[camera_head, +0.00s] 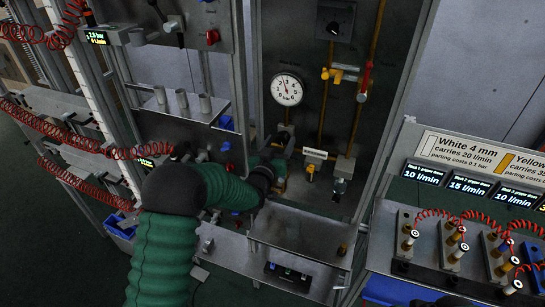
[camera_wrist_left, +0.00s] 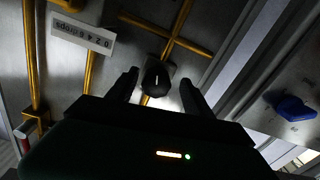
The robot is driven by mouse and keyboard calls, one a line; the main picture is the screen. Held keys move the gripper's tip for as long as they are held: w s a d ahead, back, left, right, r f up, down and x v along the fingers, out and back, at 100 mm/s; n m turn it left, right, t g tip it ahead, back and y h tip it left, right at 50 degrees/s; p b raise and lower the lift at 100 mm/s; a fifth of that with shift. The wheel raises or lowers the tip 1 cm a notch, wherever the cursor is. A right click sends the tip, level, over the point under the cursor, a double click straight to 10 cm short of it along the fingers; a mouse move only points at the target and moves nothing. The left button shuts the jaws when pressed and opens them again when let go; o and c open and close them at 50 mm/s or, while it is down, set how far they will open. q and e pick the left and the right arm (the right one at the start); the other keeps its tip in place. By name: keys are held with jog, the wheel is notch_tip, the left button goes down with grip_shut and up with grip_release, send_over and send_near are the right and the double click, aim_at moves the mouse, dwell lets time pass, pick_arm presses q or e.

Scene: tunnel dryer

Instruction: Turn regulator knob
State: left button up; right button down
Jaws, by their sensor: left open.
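A black knob (camera_wrist_left: 157,78) with a pale mark shows in the left wrist view, on a metal panel where yellow pipes cross. It lies between the two dark fingers of my left gripper (camera_wrist_left: 158,82), which are open with a gap on each side. I cannot tell how deep the knob sits between them. In the head view my green left arm reaches to the panel, and the left gripper (camera_head: 278,168) is below the round pressure gauge (camera_head: 287,89). There the gripper and arm hide the knob.
A drops label (camera_head: 315,153) and small fittings sit right of the gripper. A red-handled valve (camera_head: 364,84) and a dark dial box (camera_head: 335,20) are higher up. A metal shelf (camera_head: 295,236) juts out below. Red coiled hoses (camera_head: 60,115) hang at left.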

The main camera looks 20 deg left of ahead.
pick_arm(q)
jog(key=s+b, duration=0.5)
jog(key=s, duration=1)
jog(key=shift+s, duration=0.4)
jog(key=s+d+f+m+g+b, duration=0.1)
jog(key=s+f+g+b, duration=0.4)
jog(key=f, duration=0.8)
jog(key=s+f+g+b, duration=0.1)
jog(key=s+f+g, duration=0.4)
jog(key=s, duration=0.4)
jog(key=s+d+f+g+b, duration=0.1)
jog(key=s+f+g, duration=0.4)
jog(key=s, duration=0.4)
jog(key=shift+s+d+f+m, duration=0.3)
jog(key=shift+s+f+m, duration=0.1)
jog(key=shift+f, duration=0.35)
